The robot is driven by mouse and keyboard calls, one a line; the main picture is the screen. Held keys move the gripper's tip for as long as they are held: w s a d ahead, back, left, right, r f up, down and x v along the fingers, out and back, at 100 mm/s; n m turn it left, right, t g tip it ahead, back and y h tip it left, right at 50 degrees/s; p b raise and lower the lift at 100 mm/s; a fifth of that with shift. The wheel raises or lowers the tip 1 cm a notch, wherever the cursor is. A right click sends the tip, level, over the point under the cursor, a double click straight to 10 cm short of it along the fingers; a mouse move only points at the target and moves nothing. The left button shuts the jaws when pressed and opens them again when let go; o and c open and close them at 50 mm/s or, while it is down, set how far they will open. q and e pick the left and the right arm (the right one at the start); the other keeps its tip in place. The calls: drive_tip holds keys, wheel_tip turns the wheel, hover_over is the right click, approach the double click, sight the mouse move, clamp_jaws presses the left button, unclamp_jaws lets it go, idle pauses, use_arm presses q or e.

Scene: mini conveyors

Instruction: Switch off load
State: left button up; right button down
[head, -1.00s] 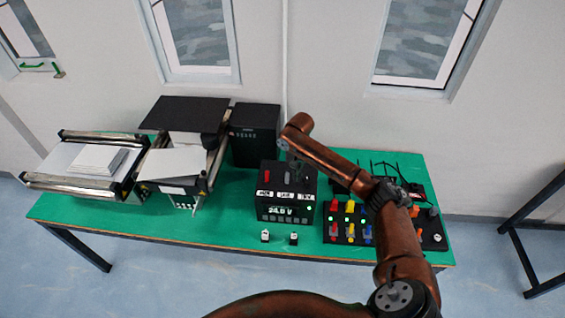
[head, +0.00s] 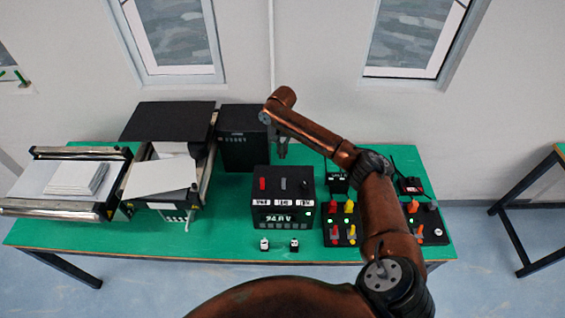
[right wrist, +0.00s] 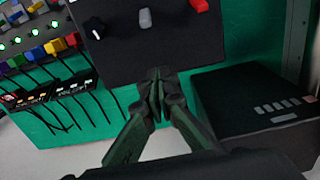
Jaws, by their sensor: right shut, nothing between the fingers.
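A black power box (head: 285,226) stands on the green table, its display reading about 24.0 V and a green light lit at its right. On its top are a red switch (head: 262,184), a grey switch (head: 283,184) and a black knob (head: 304,185); their labels are too small to read. In the right wrist view the grey switch (right wrist: 145,18) lies beyond the fingers, between the knob (right wrist: 93,26) and the red switch (right wrist: 200,5). My right gripper (head: 281,151) is shut and empty, just behind the box's back edge, apart from the switches. My left gripper is not in view.
Black panels with coloured levers and green lights (head: 341,233) stand right of the box, with wires behind. A tall black box (head: 241,150) is at back left, near my right gripper. Conveyors stand at left. Two small white-and-black items (head: 264,244) lie in front.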

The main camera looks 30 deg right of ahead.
sight(284, 184)
wheel_tip(284, 184, down, 6)
drive_tip(key=shift+s+d+f+p, duration=0.1)
drive_tip(key=shift+s+d+p, duration=0.05)
drive_tip(key=shift+p, duration=0.55)
wheel_tip(284, 184, down, 3)
drive_tip(key=shift+r+p, duration=0.1)
drive_tip(key=shift+p, duration=0.2)
drive_tip(key=shift+s+a+r+p, duration=0.25)
drive_tip(key=shift+s+a+p, duration=0.1)
drive_tip(key=shift+s+p, duration=0.2)
drive_tip(key=shift+s+a+r+p, duration=0.2)
drive_tip(key=shift+s+a+p, duration=0.1)
drive_tip(key=shift+s+p, duration=0.15)
drive_tip(key=shift+s+a+r, duration=0.15)
drive_tip(key=shift+s+a, duration=0.15)
drive_tip(key=shift+s, duration=0.25)
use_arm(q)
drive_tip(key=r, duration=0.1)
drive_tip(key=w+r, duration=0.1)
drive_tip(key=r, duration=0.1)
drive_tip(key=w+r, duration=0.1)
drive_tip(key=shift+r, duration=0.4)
use_arm(e)
drive_tip(key=shift+a, duration=0.1)
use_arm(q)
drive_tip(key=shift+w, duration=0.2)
